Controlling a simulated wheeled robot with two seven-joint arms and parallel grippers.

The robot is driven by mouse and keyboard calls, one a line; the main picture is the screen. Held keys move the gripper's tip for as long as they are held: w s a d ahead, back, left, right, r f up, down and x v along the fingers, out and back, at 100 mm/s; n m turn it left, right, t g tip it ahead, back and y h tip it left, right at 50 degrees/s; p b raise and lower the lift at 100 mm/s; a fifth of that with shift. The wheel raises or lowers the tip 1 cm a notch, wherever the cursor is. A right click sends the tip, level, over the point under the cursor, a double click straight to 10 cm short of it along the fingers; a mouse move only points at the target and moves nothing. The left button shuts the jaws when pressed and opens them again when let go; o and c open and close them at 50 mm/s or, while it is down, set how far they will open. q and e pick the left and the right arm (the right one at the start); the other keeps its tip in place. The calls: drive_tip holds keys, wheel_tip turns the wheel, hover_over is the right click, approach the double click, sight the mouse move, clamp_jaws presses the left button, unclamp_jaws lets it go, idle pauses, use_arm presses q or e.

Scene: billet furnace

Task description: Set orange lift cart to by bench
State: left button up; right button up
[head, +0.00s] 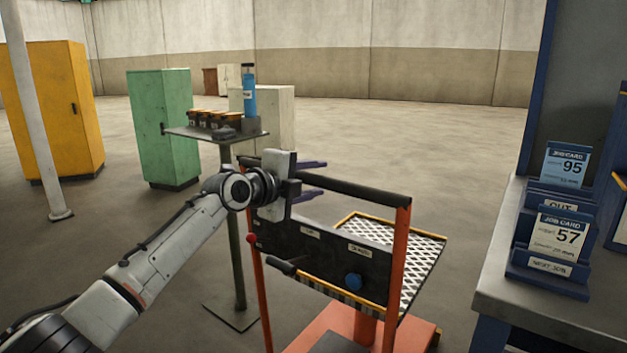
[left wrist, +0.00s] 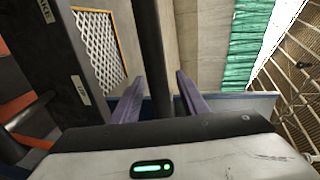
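The orange lift cart (head: 400,260) stands in the middle of the head view, with orange posts, a black push handle (head: 350,188), a dark control panel and a mesh platform. My left gripper (head: 312,180) is at the left end of the handle, its purple fingers apart. In the left wrist view the dark handle bar (left wrist: 154,60) runs between the two fingers (left wrist: 162,98), with a gap visible beside the right finger. Contact with the bar cannot be told. The bench (head: 545,285) stands at the right. My right gripper is not in view.
Job card holders (head: 550,255) stand on the bench. A small stand (head: 215,132) with a blue bottle (head: 249,90) is behind my left arm. Green (head: 165,125) and yellow (head: 60,105) cabinets and a pole (head: 35,120) are at left. Floor behind the cart is clear.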

use_arm(q)
drive_tip(key=shift+a, duration=0.15)
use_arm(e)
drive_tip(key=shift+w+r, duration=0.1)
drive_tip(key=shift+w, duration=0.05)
use_arm(q)
drive_tip(key=shift+s+a+r, duration=0.1)
drive_tip(key=shift+s+a, duration=0.2)
drive_tip(key=shift+s, duration=0.05)
drive_tip(key=p+v, duration=0.1)
drive_tip(key=v, duration=0.8)
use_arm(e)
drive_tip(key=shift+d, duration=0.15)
use_arm(q)
drive_tip(key=shift+s, duration=0.15)
